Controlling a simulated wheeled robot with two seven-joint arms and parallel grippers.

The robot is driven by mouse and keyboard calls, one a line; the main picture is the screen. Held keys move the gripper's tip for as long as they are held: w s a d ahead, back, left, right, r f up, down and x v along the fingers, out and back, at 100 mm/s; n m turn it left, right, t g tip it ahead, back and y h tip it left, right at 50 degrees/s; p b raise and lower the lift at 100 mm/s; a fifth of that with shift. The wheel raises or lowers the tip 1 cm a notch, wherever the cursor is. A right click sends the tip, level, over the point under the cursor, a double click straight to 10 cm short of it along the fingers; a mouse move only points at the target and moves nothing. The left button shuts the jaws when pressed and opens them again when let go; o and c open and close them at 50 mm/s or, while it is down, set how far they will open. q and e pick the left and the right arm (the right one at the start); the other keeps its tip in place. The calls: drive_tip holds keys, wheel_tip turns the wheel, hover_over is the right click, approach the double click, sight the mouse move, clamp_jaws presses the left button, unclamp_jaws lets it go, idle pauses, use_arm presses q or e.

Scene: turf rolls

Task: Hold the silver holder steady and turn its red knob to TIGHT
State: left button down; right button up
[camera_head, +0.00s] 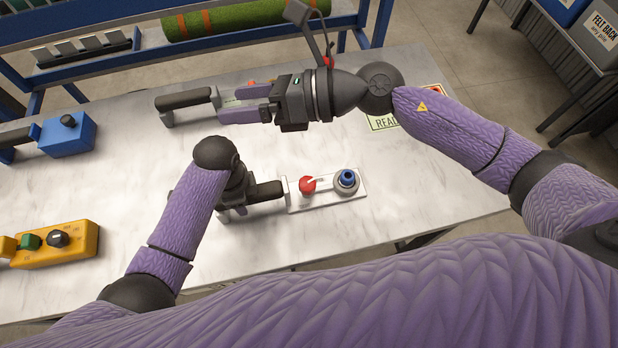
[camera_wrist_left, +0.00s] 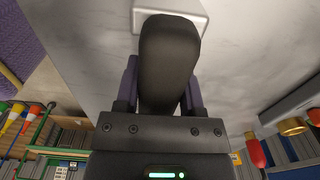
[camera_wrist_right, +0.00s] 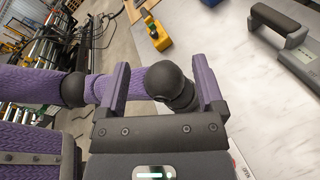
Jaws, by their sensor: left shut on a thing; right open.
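The silver holder (camera_head: 328,197) is a pale flat plate lying on the table, with a dark handle (camera_head: 268,191) at its left end. A red knob (camera_head: 307,184) with a pale pointer to the right stands on it; no TIGHT mark is legible. A blue piece (camera_head: 347,177) sits in a round grey seat at its right end. My left gripper (camera_head: 252,194) is shut on the handle, which fills its jaws in the left wrist view (camera_wrist_left: 168,65). My right gripper (camera_head: 228,104) is open and empty, behind and left of the knob.
Another dark-handled tool (camera_head: 186,98) lies at the back, partly hidden by my right gripper; it also shows in the right wrist view (camera_wrist_right: 276,20). A blue box (camera_head: 68,138) and a yellow box (camera_head: 60,244) are on the left. A sign (camera_head: 384,122) lies beneath my right arm.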

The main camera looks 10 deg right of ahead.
wheel_tip(320, 180, down, 5)
drive_tip(key=s+d+n+g+h, duration=0.2)
drive_tip(key=d+n+h, duration=0.1)
drive_tip(key=h, duration=0.1)
drive_tip(key=n+h, duration=0.2)
drive_tip(key=h, duration=0.5)
approach(309, 182)
drive_tip(key=shift+g, duration=0.3)
drive_tip(key=x, duration=0.9)
drive_tip(key=shift+w+a+f, duration=0.15)
drive_tip(key=shift+w+f, duration=0.1)
drive_tip(key=shift+f, duration=0.05)
clamp_jaws()
